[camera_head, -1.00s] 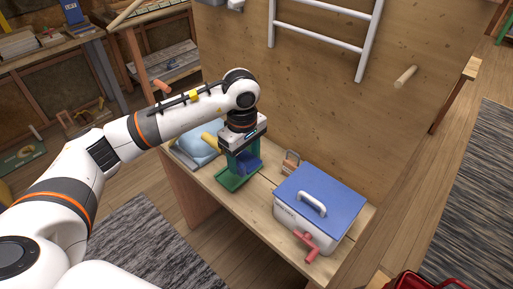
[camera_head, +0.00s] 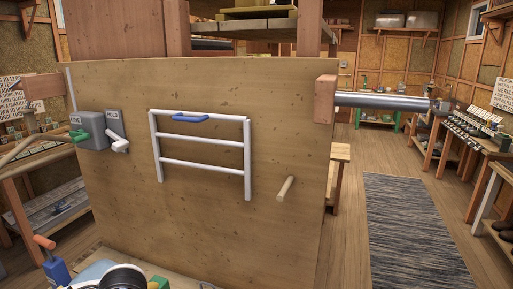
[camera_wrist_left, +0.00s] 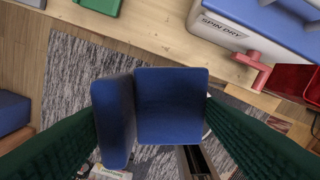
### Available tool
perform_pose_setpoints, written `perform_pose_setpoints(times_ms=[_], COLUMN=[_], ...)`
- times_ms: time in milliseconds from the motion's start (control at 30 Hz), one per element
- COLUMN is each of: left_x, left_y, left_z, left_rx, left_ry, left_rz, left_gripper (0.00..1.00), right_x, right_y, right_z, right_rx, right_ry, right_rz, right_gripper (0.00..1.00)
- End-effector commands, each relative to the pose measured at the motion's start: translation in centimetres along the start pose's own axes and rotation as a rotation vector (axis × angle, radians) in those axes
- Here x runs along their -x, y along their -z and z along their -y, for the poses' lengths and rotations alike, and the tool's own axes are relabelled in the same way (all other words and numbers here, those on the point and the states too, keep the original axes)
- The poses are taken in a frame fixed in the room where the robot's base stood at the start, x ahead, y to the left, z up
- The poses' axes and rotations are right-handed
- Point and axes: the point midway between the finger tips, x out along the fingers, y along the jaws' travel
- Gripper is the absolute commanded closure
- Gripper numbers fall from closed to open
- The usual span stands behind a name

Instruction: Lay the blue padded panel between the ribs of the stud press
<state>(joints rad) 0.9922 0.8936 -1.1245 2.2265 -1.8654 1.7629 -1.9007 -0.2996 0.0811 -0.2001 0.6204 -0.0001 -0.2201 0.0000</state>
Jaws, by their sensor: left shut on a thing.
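The blue padded panel (camera_wrist_left: 172,105) is between the dark green fingers of my left gripper (camera_wrist_left: 155,125) in the left wrist view. A second blue pad face (camera_wrist_left: 113,120) stands at an angle beside it; I cannot tell whether it is part of the same panel. The gripper is shut on the panel, held over the floor just off the bench edge. The head view shows only a round part of my left arm at the bottom left; the gripper is out of that picture. I cannot make out which thing is the stud press. My right gripper is in neither view.
A wooden wall panel (camera_head: 230,235) carries a white rail frame (camera_head: 201,163) with a blue bar, a grey box (camera_head: 90,130) with a green lever, and a peg (camera_head: 285,188). On the bench (camera_wrist_left: 165,25) are a green tray (camera_wrist_left: 100,4) and the "SPIN DRY" box (camera_wrist_left: 222,28).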

Motion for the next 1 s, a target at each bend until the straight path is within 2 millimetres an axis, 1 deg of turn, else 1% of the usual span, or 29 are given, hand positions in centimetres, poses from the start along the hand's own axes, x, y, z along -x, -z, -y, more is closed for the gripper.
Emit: perform_pose_setpoints(times_ms=[100, 533, 667, 767, 867, 1000], left_x=[0.0, 0.0, -0.2, -0.5, -1.0, -1.8], left_y=[0.2, 0.1, -0.5, -2.1, -4.8, -9.2], left_z=[0.0, 0.0, 0.1, 0.4, 0.8, 1.4], left_rx=[-0.021, -0.018, 0.006, 0.073, 0.187, 0.404], left_ry=[0.000, 0.000, 0.001, 0.003, 0.005, 0.006], left_rz=[0.001, 0.001, 0.001, 0.001, 0.000, -0.002], left_gripper=[0.58, 0.58, 0.58, 0.58, 0.58, 0.58], right_x=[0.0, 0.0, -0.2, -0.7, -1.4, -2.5], right_y=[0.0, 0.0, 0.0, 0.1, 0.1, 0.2], right_z=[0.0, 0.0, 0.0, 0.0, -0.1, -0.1], right_rx=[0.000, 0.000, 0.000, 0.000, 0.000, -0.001], right_ry=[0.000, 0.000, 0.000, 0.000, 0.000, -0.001], right_rz=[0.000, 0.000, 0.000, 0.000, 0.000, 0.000], right_gripper=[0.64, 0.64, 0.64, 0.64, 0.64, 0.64])
